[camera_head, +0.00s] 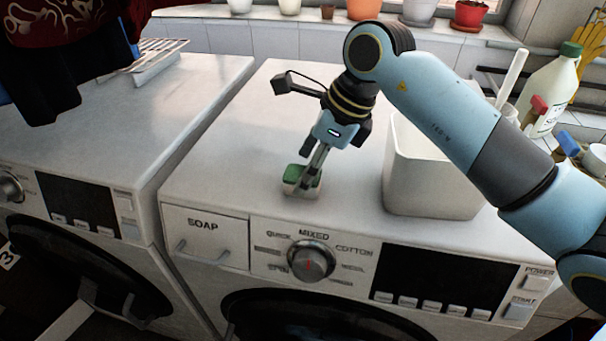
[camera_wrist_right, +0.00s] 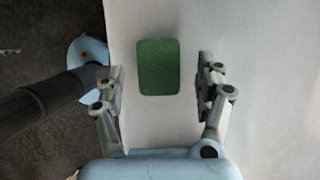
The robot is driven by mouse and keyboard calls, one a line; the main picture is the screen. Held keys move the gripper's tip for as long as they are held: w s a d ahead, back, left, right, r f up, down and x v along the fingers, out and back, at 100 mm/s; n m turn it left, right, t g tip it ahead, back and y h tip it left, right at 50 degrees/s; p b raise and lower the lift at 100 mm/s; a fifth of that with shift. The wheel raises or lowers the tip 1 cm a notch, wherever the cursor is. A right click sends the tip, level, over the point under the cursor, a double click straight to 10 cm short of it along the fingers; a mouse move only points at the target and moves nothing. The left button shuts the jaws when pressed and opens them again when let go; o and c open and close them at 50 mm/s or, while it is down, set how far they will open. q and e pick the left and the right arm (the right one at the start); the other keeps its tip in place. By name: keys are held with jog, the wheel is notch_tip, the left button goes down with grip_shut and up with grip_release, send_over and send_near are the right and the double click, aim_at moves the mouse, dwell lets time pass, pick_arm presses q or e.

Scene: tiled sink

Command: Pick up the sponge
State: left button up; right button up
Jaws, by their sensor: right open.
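The sponge (camera_head: 302,181) lies on top of the right washing machine near its front edge, with a green upper face and a paler lower part. In the right wrist view the sponge (camera_wrist_right: 158,67) is a green rounded rectangle lying between the two fingers, with a gap on each side. My right gripper (camera_head: 309,171) points down just above the sponge and partly covers it in the head view. In the wrist view the right gripper (camera_wrist_right: 160,85) is open and its fingers do not touch the sponge. My left gripper is not in view.
A white bin (camera_head: 428,185) stands right of the sponge, under my right arm. A white rack (camera_head: 150,60) sits on the left machine (camera_head: 100,115). The white top left of the sponge is clear.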

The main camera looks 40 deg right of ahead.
jog(key=shift+x, duration=1.25)
jog(key=shift+a, duration=0.1)
jog(key=c, duration=1)
jog(key=shift+r, duration=0.1)
